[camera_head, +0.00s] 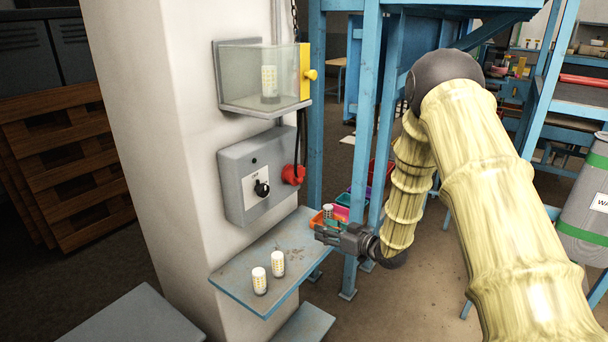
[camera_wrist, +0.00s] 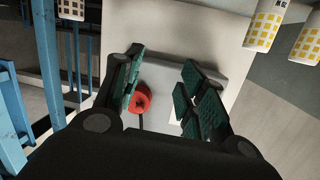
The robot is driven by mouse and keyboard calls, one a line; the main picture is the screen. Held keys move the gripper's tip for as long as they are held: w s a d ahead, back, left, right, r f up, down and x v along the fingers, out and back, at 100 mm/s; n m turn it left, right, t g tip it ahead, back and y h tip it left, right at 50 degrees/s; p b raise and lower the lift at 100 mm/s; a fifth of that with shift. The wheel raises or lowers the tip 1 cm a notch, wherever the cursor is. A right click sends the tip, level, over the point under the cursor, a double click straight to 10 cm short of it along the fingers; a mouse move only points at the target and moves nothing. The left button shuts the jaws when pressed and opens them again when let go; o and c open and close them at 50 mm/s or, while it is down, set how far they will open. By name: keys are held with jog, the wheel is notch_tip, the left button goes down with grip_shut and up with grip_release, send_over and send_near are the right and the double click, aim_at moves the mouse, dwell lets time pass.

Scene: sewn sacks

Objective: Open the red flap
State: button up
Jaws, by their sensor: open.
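The red flap (camera_head: 293,174) is a small round red piece on the right side of a grey box (camera_head: 236,190), which is fixed to the white pillar. A dark cable runs by it. The box has a black knob (camera_head: 262,188) on its front. My gripper (camera_head: 318,233) is below and to the right of the flap, apart from it, over the right end of the blue shelf. In the wrist view my gripper (camera_wrist: 157,82) is open and empty, and the red flap (camera_wrist: 141,102) shows beyond the fingers, nearer the left one. Whether the flap is open or closed is unclear.
Two white and yellow lamps (camera_head: 268,273) stand on the blue-grey shelf (camera_head: 235,280). A clear case (camera_head: 245,75) with a lamp inside and a yellow side panel (camera_head: 305,72) hangs above the box. Coloured bins (camera_head: 343,212) and blue posts (camera_head: 366,120) stand at the right.

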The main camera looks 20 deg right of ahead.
jog(key=w+d+r+n+y+p, duration=0.1)
jog(key=w+r+y, duration=0.1)
jog(key=r, duration=0.4)
jog(key=w+d+r+n+y, duration=0.1)
jog(key=d+r+n, duration=0.1)
jog(key=r, duration=0.4)
jog(key=p+x, duration=0.4)
jog(key=x, duration=0.7)
jog(key=shift+w+a, duration=0.1)
grip_shut()
